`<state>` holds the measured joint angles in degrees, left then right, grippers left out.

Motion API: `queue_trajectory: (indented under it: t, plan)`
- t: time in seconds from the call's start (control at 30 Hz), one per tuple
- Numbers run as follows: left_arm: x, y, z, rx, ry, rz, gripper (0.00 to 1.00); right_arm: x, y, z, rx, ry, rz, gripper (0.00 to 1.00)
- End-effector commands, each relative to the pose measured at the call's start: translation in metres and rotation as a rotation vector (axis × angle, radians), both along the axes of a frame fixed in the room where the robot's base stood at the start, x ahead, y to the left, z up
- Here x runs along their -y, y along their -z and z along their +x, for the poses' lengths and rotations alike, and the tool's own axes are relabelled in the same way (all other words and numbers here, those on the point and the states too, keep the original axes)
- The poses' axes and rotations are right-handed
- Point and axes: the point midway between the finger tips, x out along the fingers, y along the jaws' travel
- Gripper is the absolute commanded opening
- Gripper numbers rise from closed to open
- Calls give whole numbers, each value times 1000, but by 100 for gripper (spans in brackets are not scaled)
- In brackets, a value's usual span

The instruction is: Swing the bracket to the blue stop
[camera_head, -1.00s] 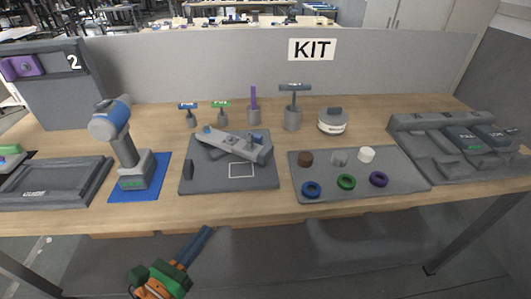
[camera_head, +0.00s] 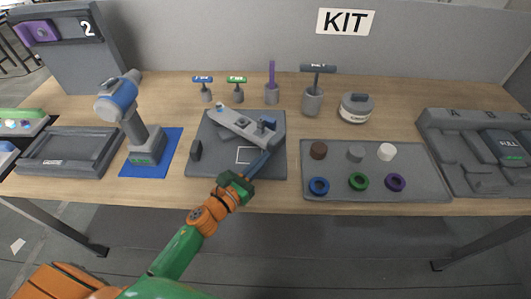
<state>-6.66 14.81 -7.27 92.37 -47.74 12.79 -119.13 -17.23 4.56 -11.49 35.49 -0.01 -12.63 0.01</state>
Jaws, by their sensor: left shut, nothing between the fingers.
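The bracket (camera_head: 240,126) is a light grey bar on a dark grey square plate (camera_head: 222,162). It lies slanted, its left end farther back and its right end nearer me. A small blue piece (camera_head: 220,106) shows at its left end, and a dark bluish block (camera_head: 267,125) stands near its right end. I cannot tell for sure which is the blue stop. My left gripper (camera_head: 265,157) is shut and empty, its long blue fingers reaching over the plate's front right, close to the bracket's right end. Contact is unclear. My right gripper is out of view.
A dark upright block (camera_head: 196,150) stands at the plate's left. A blue and grey drill (camera_head: 122,105) stands left on a blue mat (camera_head: 170,152). Tools in holders (camera_head: 312,98) stand behind. A grey tray (camera_head: 430,188) with rings and caps lies to the right.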

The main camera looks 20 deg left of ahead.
Motion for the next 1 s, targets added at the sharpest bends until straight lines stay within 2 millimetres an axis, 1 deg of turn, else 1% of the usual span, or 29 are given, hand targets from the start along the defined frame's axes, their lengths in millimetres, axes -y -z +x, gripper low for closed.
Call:
queue_trajectory:
  t: [0.03, 0.13, 0.47, 0.53, 0.6, 0.7, 0.83, 1.0]
  plan:
    - [2, -1, 5, 1, 0, -1, 0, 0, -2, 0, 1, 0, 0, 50]
    - [4, 0, 11, -1, 1, -2, 0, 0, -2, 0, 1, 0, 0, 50]
    - [5, 1, 12, 0, 1, -1, 0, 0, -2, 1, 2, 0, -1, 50]
    - [7, 3, 16, 1, 1, 0, 0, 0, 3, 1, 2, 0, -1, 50]
    - [13, 5, 26, 3, -3, 0, 0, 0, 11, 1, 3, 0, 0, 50]
    - [21, 5, 37, 2, -84, -6, 0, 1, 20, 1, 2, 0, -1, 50]
    - [23, 1, 43, 2, -148, -4, 0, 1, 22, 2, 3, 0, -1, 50]
    - [22, -1, 43, 3, -152, -1, 0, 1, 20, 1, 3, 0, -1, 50]
